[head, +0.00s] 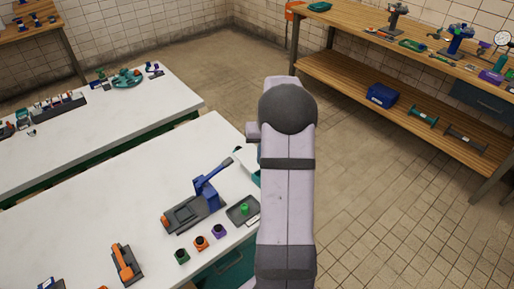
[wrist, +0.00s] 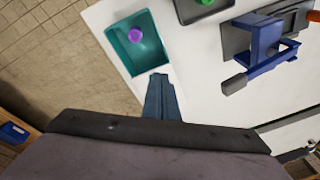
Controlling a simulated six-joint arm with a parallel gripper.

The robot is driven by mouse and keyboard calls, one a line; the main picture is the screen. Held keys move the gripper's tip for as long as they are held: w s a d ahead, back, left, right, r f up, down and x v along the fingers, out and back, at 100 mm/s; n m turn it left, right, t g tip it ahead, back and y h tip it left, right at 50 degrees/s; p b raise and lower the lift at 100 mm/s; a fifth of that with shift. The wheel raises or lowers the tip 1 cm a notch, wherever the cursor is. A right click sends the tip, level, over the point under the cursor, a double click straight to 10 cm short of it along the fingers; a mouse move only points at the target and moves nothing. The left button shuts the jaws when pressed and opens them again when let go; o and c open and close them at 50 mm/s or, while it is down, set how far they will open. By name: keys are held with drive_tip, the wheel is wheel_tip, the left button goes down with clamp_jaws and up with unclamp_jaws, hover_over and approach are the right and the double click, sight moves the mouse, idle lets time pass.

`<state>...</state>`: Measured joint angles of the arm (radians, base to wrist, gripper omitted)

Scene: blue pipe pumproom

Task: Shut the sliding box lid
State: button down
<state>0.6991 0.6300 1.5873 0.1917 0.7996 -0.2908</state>
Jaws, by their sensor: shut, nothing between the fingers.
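An open-topped teal box (wrist: 117,58) stands near the table edge in the wrist view, with a small round purple piece (wrist: 136,35) inside it. In the head view, only a sliver of the teal box (head: 252,158) shows beside my arm. My gripper (wrist: 158,80) is shut and empty in the wrist view. Its fingertips appear just below the box's near edge in the picture; I cannot tell the height gap or whether they touch. In the head view my arm hides the gripper.
A blue-handled clamp (head: 207,186) stands left of my arm on the white table (head: 150,215). A dark tray with a green knob (head: 244,209) lies nearby. Small coloured pots (head: 201,243) and an orange-handled device (head: 124,262) stand nearer the front. A wooden bench (head: 400,85) is beyond the aisle.

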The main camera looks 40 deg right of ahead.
drive_tip(key=w+d+r+n+t, duration=0.1)
drive_tip(key=w+r+n, duration=0.4)
drive_tip(key=r+n, duration=0.1)
drive_tip(key=shift+w+d+r+t, duration=0.2)
drive_tip(key=shift+d+t, duration=0.1)
drive_tip(key=shift+d, duration=0.1)
drive_tip(key=shift+f, duration=0.1)
drive_tip(key=p, duration=0.4)
hover_over(254, 159)
drive_tip(key=w, duration=0.2)
drive_tip(key=f, duration=0.9)
drive_tip(key=shift+w+f, duration=0.2)
drive_tip(key=s+p, duration=0.1)
drive_tip(key=s, duration=0.2)
drive_tip(key=shift+r, duration=0.2)
drive_tip(key=shift+s+d+f+p, duration=0.1)
drive_tip(key=shift+s+f+p, duration=0.05)
drive_tip(key=shift+s+p, duration=0.35)
